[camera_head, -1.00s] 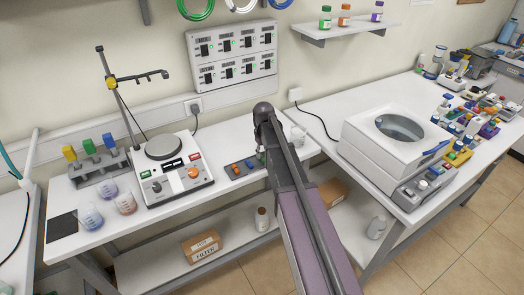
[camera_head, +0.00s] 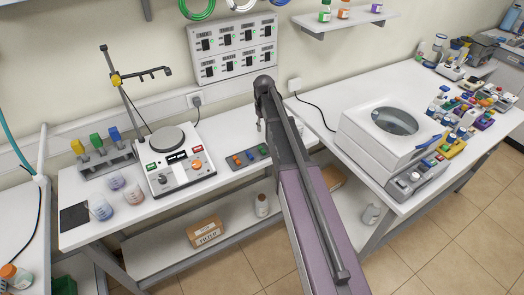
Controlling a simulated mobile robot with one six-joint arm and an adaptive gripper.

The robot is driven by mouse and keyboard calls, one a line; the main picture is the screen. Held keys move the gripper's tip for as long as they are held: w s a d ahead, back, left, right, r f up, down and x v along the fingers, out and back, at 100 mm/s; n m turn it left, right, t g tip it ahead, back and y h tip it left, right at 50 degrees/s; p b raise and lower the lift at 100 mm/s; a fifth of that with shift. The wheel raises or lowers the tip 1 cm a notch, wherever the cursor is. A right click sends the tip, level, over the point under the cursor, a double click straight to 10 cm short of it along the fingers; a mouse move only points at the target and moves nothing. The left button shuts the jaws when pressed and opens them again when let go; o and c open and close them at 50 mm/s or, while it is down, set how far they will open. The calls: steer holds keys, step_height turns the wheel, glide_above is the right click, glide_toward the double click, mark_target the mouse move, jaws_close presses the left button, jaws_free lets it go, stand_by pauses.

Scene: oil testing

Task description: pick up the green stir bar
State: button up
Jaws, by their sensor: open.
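A dark tray (camera_head: 257,156) with small coloured pieces lies on the white bench, right of the hotplate stirrer (camera_head: 180,165). The green stir bar (camera_head: 264,149) appears to be the piece at the tray's right end, close beside my arm in the picture; its shape is too small to make out. Orange and blue pieces lie left of it. My gripper (camera_head: 260,125) hangs down from the arm's end above and behind the tray, apart from it. It is small in the picture and partly hidden by my arm. It looks empty and open.
Several beakers (camera_head: 100,208) and a rack (camera_head: 108,161) with yellow, green and blue tops stand left of the stirrer. A pole with a clamp (camera_head: 118,80) rises behind it. A white box-shaped device (camera_head: 385,135) stands on the right bench. A carton (camera_head: 205,233) is on the lower shelf.

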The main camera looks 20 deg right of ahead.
steer(key=b, duration=0.9)
glide_above(263, 150)
steer(key=shift+s+d+f, duration=0.1)
steer(key=shift+s+f, duration=0.05)
steer(key=shift+f, duration=4.15)
steer(key=shift+p, duration=0.3)
steer(key=f+b, duration=0.3)
steer(key=shift+w+f, duration=0.15)
steer(key=shift+w, duration=0.15)
steer(key=shift+f+b, duration=0.95)
steer(key=shift+b, duration=0.2)
jaws_close()
